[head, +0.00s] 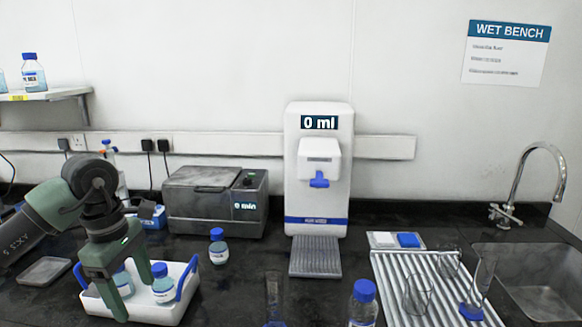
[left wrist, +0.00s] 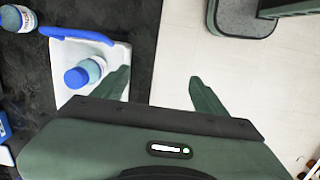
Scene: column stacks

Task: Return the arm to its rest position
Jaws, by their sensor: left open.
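My left gripper (head: 136,298) is open, pointing down over the front left of a white tray (head: 148,311) with blue handles. In the left wrist view its open fingers (left wrist: 157,80) have nothing between them; the left finger overlaps the tray edge, the right is over pale floor. The left wrist view shows one bottle in the tray (left wrist: 92,70). My right gripper is not in view.
Blue-capped bottles stand at the tray's right (head: 218,251) and the front edge (head: 363,308). Behind are a grey box device (head: 195,212) and a dispenser reading 0 ml (head: 318,255). A draining rack (head: 395,285) with glassware and a sink are at right. A shallow dish (head: 45,271) lies left.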

